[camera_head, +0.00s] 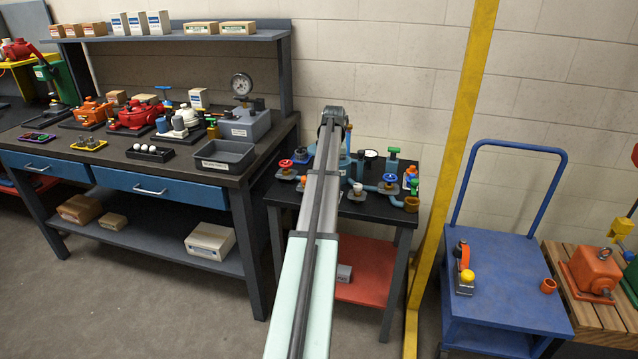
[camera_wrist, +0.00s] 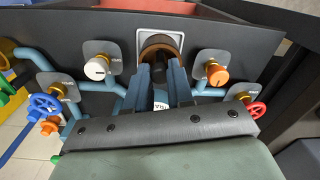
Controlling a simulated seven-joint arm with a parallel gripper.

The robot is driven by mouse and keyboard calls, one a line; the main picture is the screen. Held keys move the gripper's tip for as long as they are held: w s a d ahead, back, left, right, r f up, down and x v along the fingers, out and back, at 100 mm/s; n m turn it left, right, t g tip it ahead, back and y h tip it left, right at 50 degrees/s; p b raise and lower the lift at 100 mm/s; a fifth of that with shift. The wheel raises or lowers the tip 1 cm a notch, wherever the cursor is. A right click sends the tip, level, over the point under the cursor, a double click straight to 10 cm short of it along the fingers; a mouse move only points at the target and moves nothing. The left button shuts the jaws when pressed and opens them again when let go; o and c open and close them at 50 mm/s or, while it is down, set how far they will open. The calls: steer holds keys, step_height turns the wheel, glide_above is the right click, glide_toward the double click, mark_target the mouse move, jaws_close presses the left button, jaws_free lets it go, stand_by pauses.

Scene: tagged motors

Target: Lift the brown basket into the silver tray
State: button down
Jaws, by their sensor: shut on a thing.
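A brown round thing with a dark hollow (camera_wrist: 147,44), which looks like the brown basket, shows at the top middle of the wrist view. My gripper (camera_wrist: 160,66) reaches to it, with its two blue-grey fingers close together and shut on it. The fingers hide its lower part. A pale silver rectangular piece (camera_wrist: 158,28) shows just behind it; I cannot tell if this is the silver tray. In the head view my own arm hides the gripper and the held thing.
The small dark table (camera_head: 358,211) carries blue pipes. In the wrist view a white knob (camera_wrist: 97,67) and an orange knob (camera_wrist: 217,73) flank my gripper. A grey bin (camera_head: 223,160) stands on the workbench at left. A yellow post (camera_head: 450,170) stands right of the table.

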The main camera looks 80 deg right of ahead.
steer(key=d+n, duration=0.2)
steer(key=shift+w+d+r, duration=0.15)
steer(key=shift+d+r, duration=0.05)
steer(key=shift+d, duration=0.1)
steer(key=shift+f, duration=0.2)
steer(key=shift+f, duration=1.7)
steer(key=shift+f, duration=1.05)
stand_by(1.5)
steer(key=c, duration=0.9)
jaws_free()
steer(key=shift+r, duration=0.1)
